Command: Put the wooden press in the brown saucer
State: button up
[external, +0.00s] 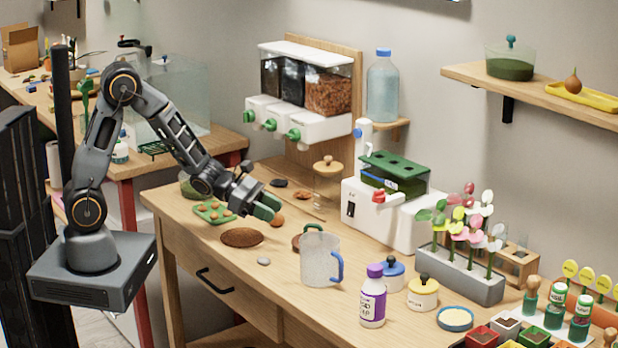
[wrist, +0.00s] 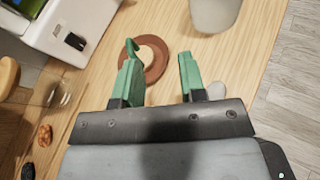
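My gripper (external: 264,207) is above the left part of the bench, its green fingers apart with nothing visible between them; they also show in the wrist view (wrist: 160,80). The brown saucer (wrist: 157,68) lies flat just beyond the fingers, partly covered by the left one.
A translucent pitcher (external: 321,262) stands right of the saucer. A white machine (external: 384,213) stands behind. Bottles and jars crowd the right.

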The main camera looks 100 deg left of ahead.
jog(key=s+d+r+m+g+h, duration=0.3)
jog(key=s+d+m, duration=0.2)
jog(key=d+m, duration=0.35)
jog(key=s+d+r+m+g+h, duration=0.2)
jog(key=s+d+r+m+g, duration=0.15)
jog(key=d+m, duration=0.5)
jog(key=s+a+m+g+y, duration=0.1)
jog(key=s+m+y, duration=0.2)
jog(key=s+m, duration=0.3)
jog(key=s+a+r+m+g+y, duration=0.1)
jog(key=s+m+y, duration=0.3)
jog(key=m, duration=0.5)
jog(key=shift+s+a+r+g, duration=0.3)
jog(key=shift+s+a+g, duration=0.15)
jog(key=shift+s+a, duration=0.45)
